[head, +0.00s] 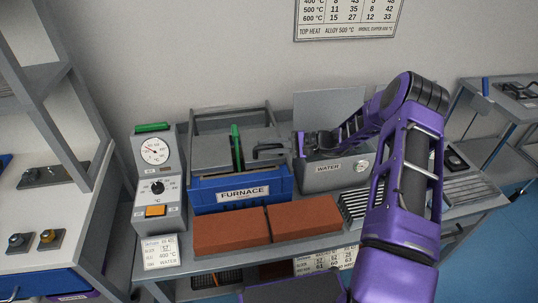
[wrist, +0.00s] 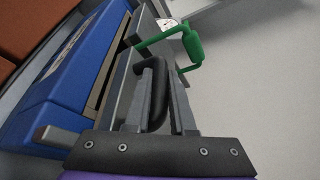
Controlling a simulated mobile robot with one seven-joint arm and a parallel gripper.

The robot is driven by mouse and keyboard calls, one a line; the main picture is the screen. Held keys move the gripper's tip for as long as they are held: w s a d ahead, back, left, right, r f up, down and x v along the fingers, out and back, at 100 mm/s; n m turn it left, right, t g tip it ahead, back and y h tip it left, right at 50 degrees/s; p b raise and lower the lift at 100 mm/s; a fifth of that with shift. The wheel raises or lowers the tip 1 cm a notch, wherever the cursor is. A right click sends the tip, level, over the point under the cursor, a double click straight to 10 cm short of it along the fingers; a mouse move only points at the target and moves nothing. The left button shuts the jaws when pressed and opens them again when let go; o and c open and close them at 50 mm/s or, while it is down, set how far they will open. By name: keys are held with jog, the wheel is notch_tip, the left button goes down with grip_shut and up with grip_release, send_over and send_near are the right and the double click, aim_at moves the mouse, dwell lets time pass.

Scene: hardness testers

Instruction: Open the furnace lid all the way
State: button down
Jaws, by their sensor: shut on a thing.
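The blue furnace (head: 243,192) stands on the bench, with a grey lid (head: 210,153) on its top. In the wrist view the furnace's blue side (wrist: 75,75) runs along the left, with the grey lid (wrist: 118,85) beside it. My gripper (head: 268,149) reaches in from the right at the lid's right side. In the wrist view my gripper (wrist: 158,80) is shut on a black looped handle (wrist: 154,112) between its grey fingers. A green handle (wrist: 190,44) lies just beyond the fingertips; green also shows upright at mid-lid in the head view (head: 236,146). The lid's exact angle is unclear.
A grey WATER tank (head: 328,180) stands right of the furnace, under my arm. A controller with a dial (head: 154,180) stands to the left. Red-brown bricks (head: 266,228) lie in front. The wall (head: 200,60) above the furnace is bare.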

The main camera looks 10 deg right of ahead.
aim_at(262, 137)
jog(key=w+b, duration=0.6)
jog(key=w, duration=0.3)
jog(key=shift+w+f, duration=0.1)
jog(key=shift+f, duration=0.1)
jog(key=shift+w+r, duration=0.2)
jog(key=shift+w, duration=0.15)
jog(key=c, duration=0.8)
grip_release()
jog(key=shift+o, duration=0.2)
jog(key=v, duration=1.7)
jog(key=shift+d, duration=0.2)
jog(key=shift+s+r, duration=0.15)
